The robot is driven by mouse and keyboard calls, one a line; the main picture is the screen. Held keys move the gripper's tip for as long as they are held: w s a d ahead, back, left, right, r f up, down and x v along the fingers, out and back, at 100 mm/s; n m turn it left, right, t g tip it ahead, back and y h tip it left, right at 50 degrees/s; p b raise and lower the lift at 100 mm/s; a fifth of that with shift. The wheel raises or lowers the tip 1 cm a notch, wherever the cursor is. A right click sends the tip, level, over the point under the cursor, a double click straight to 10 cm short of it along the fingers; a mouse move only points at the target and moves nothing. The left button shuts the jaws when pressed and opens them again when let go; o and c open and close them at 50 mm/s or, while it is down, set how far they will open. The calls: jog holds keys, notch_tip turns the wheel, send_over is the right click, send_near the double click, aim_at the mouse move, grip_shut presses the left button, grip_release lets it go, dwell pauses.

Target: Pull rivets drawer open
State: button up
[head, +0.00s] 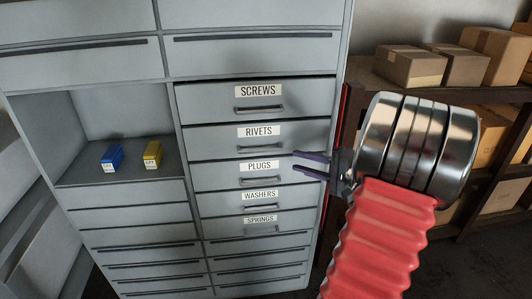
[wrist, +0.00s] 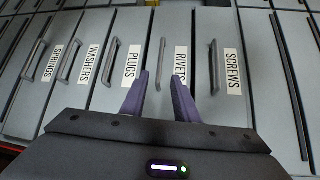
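The rivets drawer (head: 215,141) is the second labelled drawer from the top in the grey cabinet, below screws and above plugs. It looks shut. Its bar handle (head: 262,147) sits under the RIVETS label. In the wrist view the rivets handle (wrist: 162,52) lies just beyond my fingertips, lined up between them. My gripper (head: 297,162) is open and empty, with two purple fingers. In the head view it is in front of the right side of the drawers. The fingers (wrist: 160,80) look apart from the handle, though the exact distance is hard to tell.
The screws drawer (head: 215,103), plugs drawer (head: 215,177), washers drawer (head: 215,207) and springs drawer (head: 215,229) look shut. An open compartment at left holds a blue box (head: 112,158) and a yellow box (head: 153,155). A shelf with cardboard boxes (head: 410,66) stands at right.

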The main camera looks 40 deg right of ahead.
jog(key=x, duration=1.4)
jog(key=shift+c, duration=0.5)
jog(key=shift+s, duration=0.1)
jog(key=c, duration=0.6)
grip_shut()
